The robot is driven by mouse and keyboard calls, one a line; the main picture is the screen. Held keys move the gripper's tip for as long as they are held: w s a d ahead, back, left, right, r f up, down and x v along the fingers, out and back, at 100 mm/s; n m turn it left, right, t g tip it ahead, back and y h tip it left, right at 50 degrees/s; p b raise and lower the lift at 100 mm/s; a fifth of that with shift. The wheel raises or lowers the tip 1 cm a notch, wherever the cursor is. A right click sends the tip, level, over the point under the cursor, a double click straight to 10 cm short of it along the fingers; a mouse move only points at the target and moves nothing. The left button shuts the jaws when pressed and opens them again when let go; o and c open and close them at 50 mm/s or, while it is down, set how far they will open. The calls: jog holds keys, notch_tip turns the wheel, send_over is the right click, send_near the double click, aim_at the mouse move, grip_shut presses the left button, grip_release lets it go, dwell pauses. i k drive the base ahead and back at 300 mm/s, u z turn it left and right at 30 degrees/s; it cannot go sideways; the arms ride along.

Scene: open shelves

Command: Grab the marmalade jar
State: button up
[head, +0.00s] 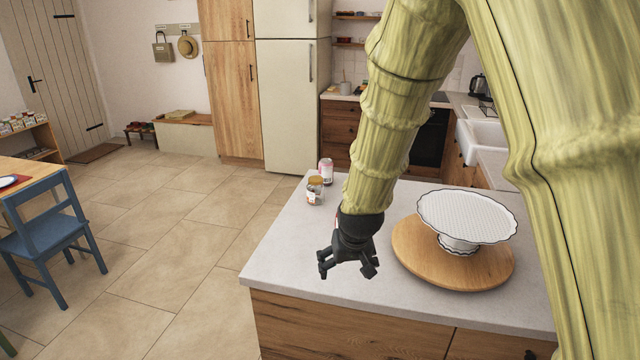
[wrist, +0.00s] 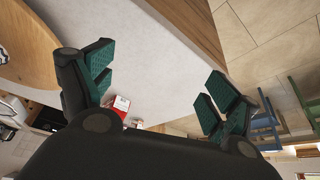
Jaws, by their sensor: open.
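Two small jars stand close together near the far left edge of the island counter in the head view. The nearer is a glass jar (head: 315,190) with an amber-brown lid and a pale label with red. The farther jar (head: 326,171) is pinkish red with a white label. I cannot read the labels, so I cannot tell which is marmalade. My gripper (head: 347,268) is open and empty over the counter, nearer the front edge than the jars and apart from them. Its spread fingers show in the wrist view (wrist: 160,88), with a red-and-white item (wrist: 121,104) partly hidden behind the gripper body.
A white scalloped cake stand (head: 467,218) sits on a round wooden board (head: 415,262) to the right of my gripper. The grey counter (head: 290,250) is clear between gripper and jars. A blue chair (head: 45,225) stands on the floor at left.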

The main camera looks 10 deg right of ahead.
aim_at(315, 187)
jog(key=u, duration=0.05)
jog(key=i, duration=1.65)
